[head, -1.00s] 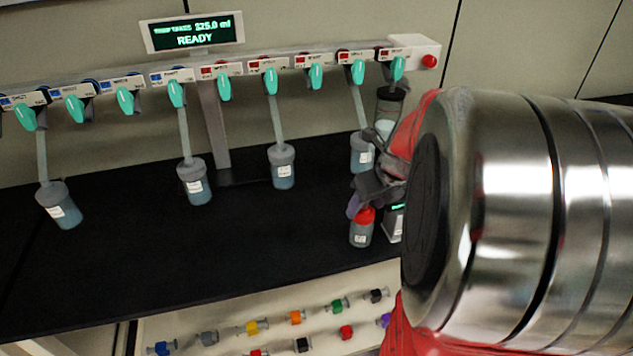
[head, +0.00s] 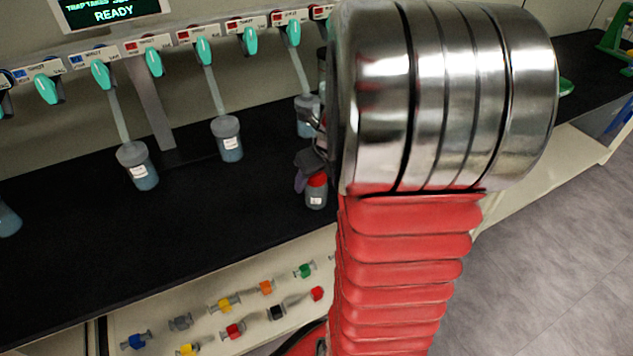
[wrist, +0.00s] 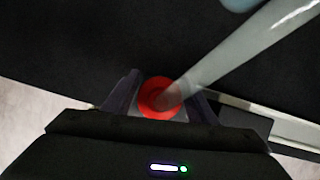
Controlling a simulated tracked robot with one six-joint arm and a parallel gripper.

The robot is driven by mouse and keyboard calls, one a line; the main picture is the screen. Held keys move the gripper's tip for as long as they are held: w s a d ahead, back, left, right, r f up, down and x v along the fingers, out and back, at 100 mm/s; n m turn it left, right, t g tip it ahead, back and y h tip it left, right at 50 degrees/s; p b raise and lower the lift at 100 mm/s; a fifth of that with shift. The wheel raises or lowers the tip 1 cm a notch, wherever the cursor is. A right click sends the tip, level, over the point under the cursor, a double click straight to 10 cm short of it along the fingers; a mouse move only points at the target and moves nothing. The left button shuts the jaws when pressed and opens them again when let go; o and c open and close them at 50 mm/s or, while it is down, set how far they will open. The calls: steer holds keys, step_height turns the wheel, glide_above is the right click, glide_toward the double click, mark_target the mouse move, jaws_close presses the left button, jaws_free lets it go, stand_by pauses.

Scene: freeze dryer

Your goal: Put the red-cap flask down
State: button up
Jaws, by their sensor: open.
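The red-cap flask (head: 316,192) stands upright on the black bench top (head: 230,195), close to its front edge. My gripper (head: 308,170) is at the flask's cap, mostly hidden behind my arm in the head view. In the wrist view the red cap (wrist: 160,97) sits between the two fingers of my gripper (wrist: 163,100). The fingers are apart, one on each side of the cap. I cannot tell whether either finger touches the flask.
Several grey-capped flasks hang from the manifold, such as one left of my arm (head: 228,140). Coloured connectors (head: 225,303) line the panel below the bench edge. The bench left of the flask is clear.

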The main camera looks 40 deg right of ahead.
steer(key=shift+f, duration=0.1)
stand_by(0.5)
steer(key=c, duration=1)
steer(key=shift+o, duration=0.2)
steer(key=shift+w, duration=0.1)
step_height(320, 180, up, 10)
steer(key=shift+r, duration=0.1)
